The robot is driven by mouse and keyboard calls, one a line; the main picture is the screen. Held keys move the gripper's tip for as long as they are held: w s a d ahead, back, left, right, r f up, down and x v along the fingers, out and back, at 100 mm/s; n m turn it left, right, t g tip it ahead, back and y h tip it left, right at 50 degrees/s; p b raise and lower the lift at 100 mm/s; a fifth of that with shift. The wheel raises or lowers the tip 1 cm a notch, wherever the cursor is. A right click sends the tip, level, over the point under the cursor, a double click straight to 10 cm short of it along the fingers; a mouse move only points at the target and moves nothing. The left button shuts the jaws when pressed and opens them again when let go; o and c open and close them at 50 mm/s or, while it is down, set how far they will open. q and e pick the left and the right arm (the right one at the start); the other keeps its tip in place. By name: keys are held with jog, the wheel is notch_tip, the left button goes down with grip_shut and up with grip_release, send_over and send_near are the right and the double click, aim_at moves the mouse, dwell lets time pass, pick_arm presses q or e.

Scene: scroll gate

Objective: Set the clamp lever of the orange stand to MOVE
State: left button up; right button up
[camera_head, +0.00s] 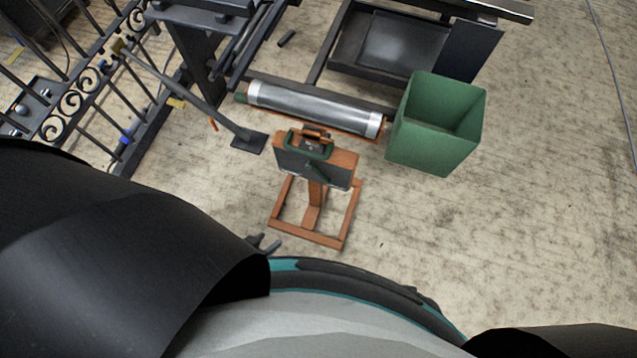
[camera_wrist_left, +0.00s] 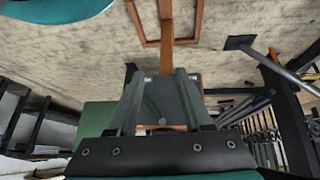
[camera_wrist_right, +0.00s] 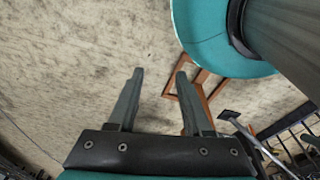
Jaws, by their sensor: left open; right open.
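The orange stand (camera_head: 345,162) stands upright on the floor in the middle of the head view, with a dark panel on its near face. A dark green clamp lever (camera_head: 316,172) sits slanted on that panel; it also shows in the left wrist view (camera_wrist_left: 152,103). Small white labels by the panel's edges are too small to read. My left gripper (camera_head: 263,243) is open and empty, short of the stand; in its wrist view its fingers (camera_wrist_left: 160,74) frame the panel from a distance. My right gripper (camera_wrist_right: 155,76) is open and empty over bare floor, and is hidden in the head view.
A silver roller (camera_head: 310,103) lies behind the stand. A green bin (camera_head: 430,145) stands to its right. A dark scroll gate (camera_head: 85,100) and a long-handled tool with a flat plate (camera_head: 248,143) are at left.

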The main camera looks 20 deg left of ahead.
pick_arm(q)
jog(key=w+d+f+n+t+h+b, duration=0.1)
jog(key=w+f+t+b, duration=0.15)
jog(key=w+b, duration=0.35)
pick_arm(e)
jog(key=w+a+f+t+b, duration=0.1)
jog(key=w+b, duration=0.7)
jog(key=w, duration=0.1)
pick_arm(q)
jog(key=n+t+h+b, duration=0.1)
jog(key=n+t+b, duration=0.2)
jog(key=n+t, duration=0.15)
send_near(320, 177)
jog(key=shift+t, duration=0.3)
jog(key=b+x, duration=0.4)
jog(key=x, duration=0.2)
jog(key=shift+f, duration=0.2)
jog(key=shift+b+x, duration=0.55)
jog(key=shift+x, duration=0.8)
pick_arm(e)
jog(key=w+a+r+t+y, duration=0.1)
jog(key=w+a+r+t, duration=0.3)
jog(key=r, duration=0.6)
jog(key=shift+w+t+y, duration=0.3)
jog(key=shift+w, duration=0.35)
pick_arm(q)
jog(key=shift+d+r, duration=0.1)
grip_shut()
